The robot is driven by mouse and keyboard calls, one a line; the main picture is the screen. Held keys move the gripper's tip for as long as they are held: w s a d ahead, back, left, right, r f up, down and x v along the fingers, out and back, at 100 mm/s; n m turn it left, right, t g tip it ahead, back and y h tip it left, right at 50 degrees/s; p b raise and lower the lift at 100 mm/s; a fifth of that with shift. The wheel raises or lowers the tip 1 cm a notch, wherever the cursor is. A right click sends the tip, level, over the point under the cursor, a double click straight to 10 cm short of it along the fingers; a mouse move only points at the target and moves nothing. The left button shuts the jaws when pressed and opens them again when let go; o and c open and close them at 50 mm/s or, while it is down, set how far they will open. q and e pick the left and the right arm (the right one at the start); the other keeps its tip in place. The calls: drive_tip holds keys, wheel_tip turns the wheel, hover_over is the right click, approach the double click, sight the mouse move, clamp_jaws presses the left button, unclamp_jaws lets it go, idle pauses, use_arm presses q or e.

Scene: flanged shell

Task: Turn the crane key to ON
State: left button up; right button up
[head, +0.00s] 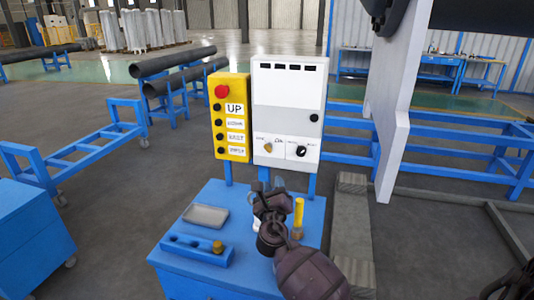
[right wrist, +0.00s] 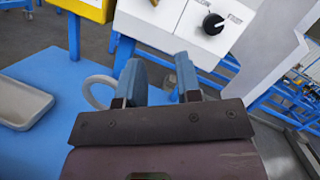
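A white control box (head: 288,110) stands on posts behind the blue bench. Its lower panel carries a brass-coloured knob or key (head: 268,147) on the left and a black rotary knob (head: 300,151) on the right. The labels are too small to read. In the right wrist view the black knob (right wrist: 213,23) is clear; the brass one (right wrist: 153,2) is cut by the top edge. My right gripper (head: 271,186) is below and in front of the panel, apart from both knobs. Its fingers (right wrist: 161,80) are spread with a gap between them. My left gripper is out of view.
A yellow button box (head: 230,117) with a red button adjoins the control box's left side. The blue bench (head: 180,252) holds a grey tray (head: 206,217), a blue block (head: 197,248) and a yellow upright piece (head: 298,212). A grey plate (head: 398,110) stands at right.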

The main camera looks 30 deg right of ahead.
sight(268, 148)
drive_tip(key=w+d+r+n+t, duration=0.1)
drive_tip(key=w+d+r+n, duration=0.2)
drive_tip(key=w, duration=0.7)
drive_tip(key=shift+w+d+r, duration=0.4)
drive_tip(key=shift+d+r, duration=0.3)
drive_tip(key=shift+d, duration=0.35)
clamp_jaws()
